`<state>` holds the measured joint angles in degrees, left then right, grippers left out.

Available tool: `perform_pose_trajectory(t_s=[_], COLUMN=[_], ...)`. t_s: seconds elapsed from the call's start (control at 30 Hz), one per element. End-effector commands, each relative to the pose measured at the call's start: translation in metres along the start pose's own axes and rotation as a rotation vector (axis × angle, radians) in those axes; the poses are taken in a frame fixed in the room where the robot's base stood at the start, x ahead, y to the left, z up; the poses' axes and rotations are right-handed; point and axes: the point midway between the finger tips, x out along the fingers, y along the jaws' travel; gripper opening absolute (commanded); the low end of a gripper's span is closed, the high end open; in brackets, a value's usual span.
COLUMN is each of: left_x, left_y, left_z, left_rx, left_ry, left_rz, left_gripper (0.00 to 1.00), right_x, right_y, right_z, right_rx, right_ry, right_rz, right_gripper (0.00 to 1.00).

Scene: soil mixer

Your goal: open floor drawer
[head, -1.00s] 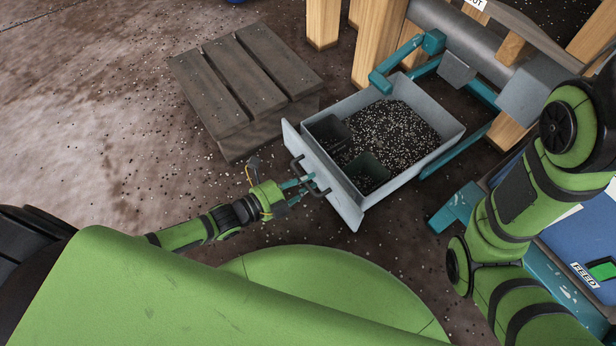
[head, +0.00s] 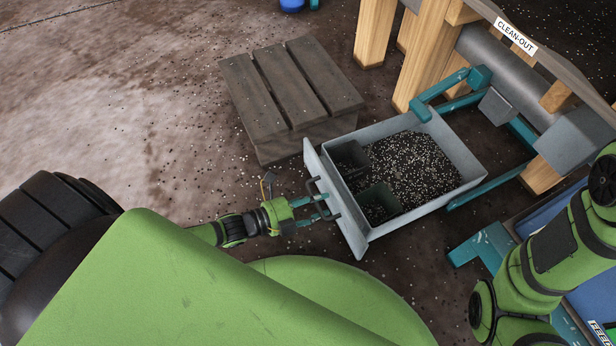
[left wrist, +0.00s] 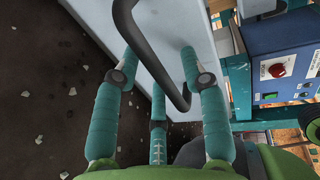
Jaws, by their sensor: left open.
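The floor drawer (head: 467,189) is a light grey box, pulled well out from a teal frame. It holds dark speckled soil (head: 412,165) and two small dark bins. Its front panel (head: 351,230) carries a dark bar handle (head: 334,205). My left gripper (head: 322,207) is at that handle. In the left wrist view, the open fingers of my left gripper (left wrist: 160,62) stand on either side of the handle (left wrist: 162,78); contact is hard to tell. My right arm shows at the right, but its gripper is out of view.
A grey wooden pallet (head: 290,90) lies just behind and left of the drawer. Teal rails (head: 490,186) and wooden posts (head: 425,50) stand at the right. A blue control panel (left wrist: 282,68) shows in the left wrist view. Floor left of the pallet is clear.

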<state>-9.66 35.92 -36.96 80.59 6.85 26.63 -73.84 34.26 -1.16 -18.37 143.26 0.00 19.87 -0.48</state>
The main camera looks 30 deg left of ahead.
Motion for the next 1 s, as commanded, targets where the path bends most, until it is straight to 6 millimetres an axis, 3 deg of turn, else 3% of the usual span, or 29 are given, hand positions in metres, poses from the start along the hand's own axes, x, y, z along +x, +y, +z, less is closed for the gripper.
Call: perform_pose_trajectory(t_s=[0.23, 0.7, 1.0], left_x=[-0.01, -0.1, -0.12], left_y=[0.001, 0.001, 0.0], left_z=[0.0, -0.001, 0.0], left_rx=[-0.001, 0.0, 0.0], left_ry=[-0.001, 0.001, 0.0], left_rz=[0.002, 0.003, 0.0], left_gripper=[0.43, 0.43, 0.43], right_x=[-0.001, -0.001, -0.001], right_y=[0.001, 0.001, 0.001], right_z=[0.002, 0.002, 0.002], right_rx=[-0.001, -0.003, -0.003], right_ry=[-0.003, -0.005, -0.005], right_rz=[0.001, 0.002, 0.002], right_gripper=[0.4, 0.4, 0.4])
